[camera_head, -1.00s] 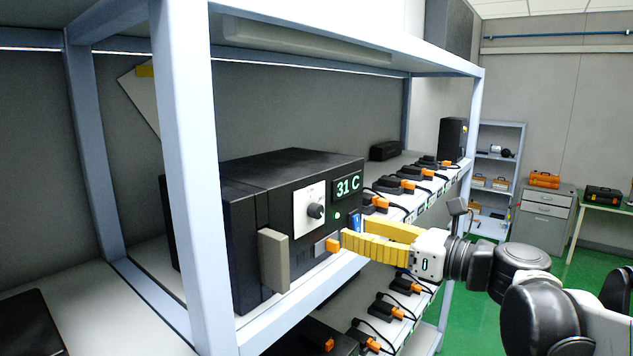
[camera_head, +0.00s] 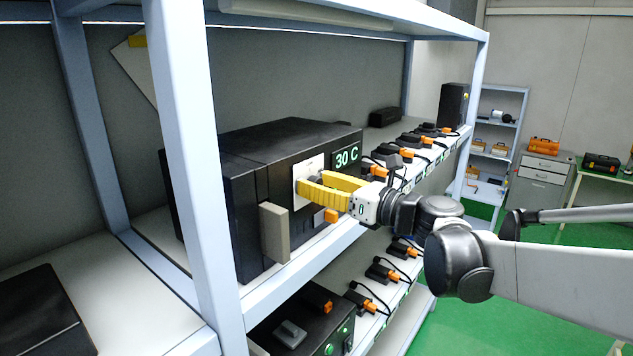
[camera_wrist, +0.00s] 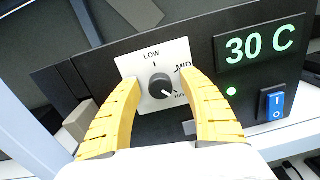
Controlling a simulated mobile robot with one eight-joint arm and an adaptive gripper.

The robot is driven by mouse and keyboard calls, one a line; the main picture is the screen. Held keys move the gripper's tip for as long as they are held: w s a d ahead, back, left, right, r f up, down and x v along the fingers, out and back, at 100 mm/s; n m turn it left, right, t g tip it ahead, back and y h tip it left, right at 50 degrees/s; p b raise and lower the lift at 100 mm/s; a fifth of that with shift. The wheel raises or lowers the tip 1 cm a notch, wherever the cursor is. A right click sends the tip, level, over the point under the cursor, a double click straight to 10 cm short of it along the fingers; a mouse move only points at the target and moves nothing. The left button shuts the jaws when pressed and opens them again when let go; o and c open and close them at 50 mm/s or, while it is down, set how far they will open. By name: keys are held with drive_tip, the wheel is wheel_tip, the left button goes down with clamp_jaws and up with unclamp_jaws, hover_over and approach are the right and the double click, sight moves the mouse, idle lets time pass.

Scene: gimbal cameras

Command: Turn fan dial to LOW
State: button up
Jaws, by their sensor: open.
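The fan dial (camera_wrist: 159,87) is a dark round knob on a white plate (camera_wrist: 133,65) marked LOW, MID and HIGH. In the wrist view its pale pointer mark is at the lower right, towards HIGH. My gripper (camera_wrist: 158,82) has yellow fingers spread on either side of the dial, open, with gaps left between fingers and knob. In the head view my gripper (camera_head: 303,189) is at the plate and hides the dial. The black box (camera_head: 268,160) carrying the dial has a green display (camera_head: 346,158) reading 30 C.
A blue rocker switch (camera_wrist: 274,106) and a green light (camera_wrist: 231,91) are right of the dial. A grey block handle (camera_head: 274,232) sticks out at the box's left. A shelf post (camera_head: 188,160) stands left; several black devices with orange plugs (camera_head: 408,153) line the shelf.

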clamp_jaws()
